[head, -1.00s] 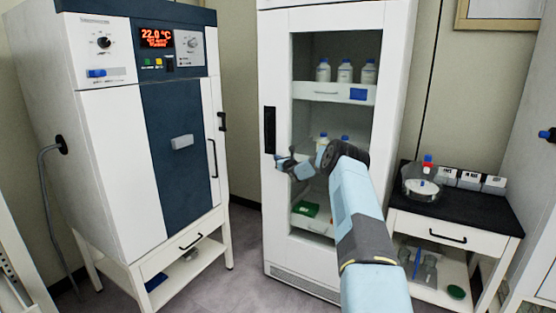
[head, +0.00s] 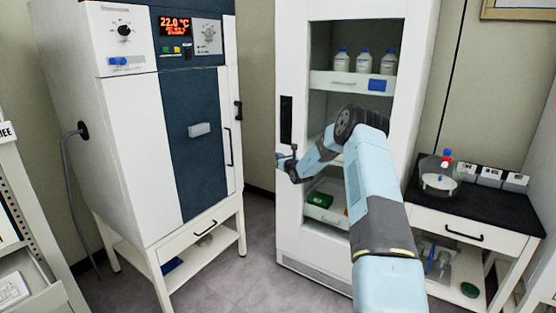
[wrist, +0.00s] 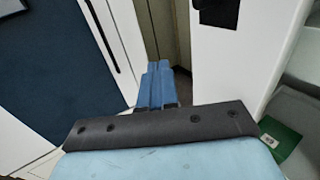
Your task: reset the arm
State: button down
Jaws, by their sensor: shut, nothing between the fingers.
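My arm reaches up and forward from the lower right of the head view, in front of the white glass-front cabinet (head: 293,190). My gripper (head: 281,157) is at the arm's far left end, by the cabinet's left edge and below its dark handle (head: 286,120). In the wrist view the blue fingers of my gripper (wrist: 158,68) lie together with nothing between them. They point at the gap between the freeze dryer (wrist: 60,60) and the cabinet.
The freeze dryer (head: 125,150) stands at left, its display reading 22.0 °C. Bottles (head: 363,62) and a green item (head: 320,200) sit on cabinet shelves. Floor between dryer and cabinet is clear.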

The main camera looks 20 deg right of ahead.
jog(key=s+a+r+n+g+y, duration=0.25)
jog(key=s+a+r+n, duration=0.25)
jog(key=a+r, duration=0.25)
jog(key=s+a+r+n+g+y, duration=0.1)
jog(key=s+a+r+n+y, duration=0.3)
jog(key=a+r+n, duration=0.3)
jog(key=s+a+r+n+g+y, duration=0.1)
jog(key=s+a+r+n+g, duration=0.2)
jog(key=s+a+r+n, duration=0.45)
jog(key=s+a+r+n+g+y, duration=0.1)
jog(key=s+a+r+n+g, duration=0.2)
jog(key=s, duration=0.8)
jog(key=s+r+n+g+h, duration=0.2)
jog(key=s+n, duration=0.1)
jog(key=s, duration=0.8)
jog(key=s+r+n+g+h, duration=0.1)
jog(key=s+n+h, duration=0.15)
jog(key=s, duration=0.85)
jog(key=s+d+f+n+h, duration=0.1)
jog(key=s+d+n+h, duration=0.2)
jog(key=s+d, duration=0.3)
jog(key=s+d+f+n+h, duration=0.2)
jog(key=s+d, duration=0.4)
jog(key=s, duration=1)
jog(key=shift+s+d+n+h, duration=0.15)
jog(key=shift+s+n+h, duration=0.15)
jog(key=shift+n+h, duration=0.45)
